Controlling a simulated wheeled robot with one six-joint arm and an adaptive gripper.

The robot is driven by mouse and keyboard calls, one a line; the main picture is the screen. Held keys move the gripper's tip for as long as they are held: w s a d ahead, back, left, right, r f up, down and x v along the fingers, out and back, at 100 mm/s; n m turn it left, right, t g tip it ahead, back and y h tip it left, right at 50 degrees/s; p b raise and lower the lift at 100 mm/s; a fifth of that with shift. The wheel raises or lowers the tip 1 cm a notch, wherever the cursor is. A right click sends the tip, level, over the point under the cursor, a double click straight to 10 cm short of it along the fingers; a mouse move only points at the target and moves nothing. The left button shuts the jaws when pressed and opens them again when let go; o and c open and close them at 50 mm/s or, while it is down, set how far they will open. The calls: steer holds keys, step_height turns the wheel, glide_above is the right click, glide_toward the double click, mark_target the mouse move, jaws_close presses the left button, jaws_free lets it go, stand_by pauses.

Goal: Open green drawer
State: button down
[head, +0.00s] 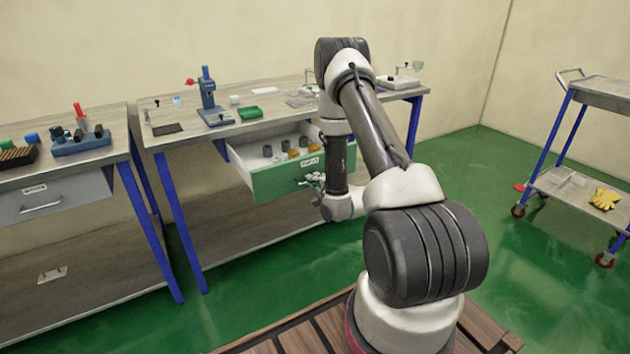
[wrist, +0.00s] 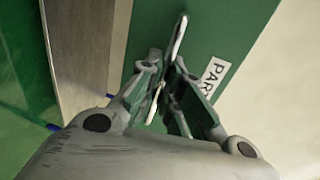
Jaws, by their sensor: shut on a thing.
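The green drawer (head: 275,181) is pulled out from under the middle workbench, with its inside showing from above. Several small grey and orange parts stand in it. Its green front also fills the middle of the wrist view (wrist: 228,30), with a white label (wrist: 214,76) reading "PAR", the rest cut off. My gripper (wrist: 165,88) is shut on the drawer's metal handle (wrist: 179,38) at the front. In the head view my gripper (head: 312,180) is at the right part of the drawer front, partly hidden by my arm.
The middle workbench (head: 185,139) carries a blue press (head: 207,92) and a green tray (head: 250,113). Another bench with a closed grey drawer (head: 60,197) stands at left. A cart (head: 560,185) with yellow gloves (head: 604,199) stands at right. Green floor (head: 500,210) is open between.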

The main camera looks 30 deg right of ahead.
steer(key=shift+s, duration=0.2)
steer(key=c, duration=1.6)
jaws_free()
steer(key=shift+o, duration=0.2)
steer(key=v, duration=1.2)
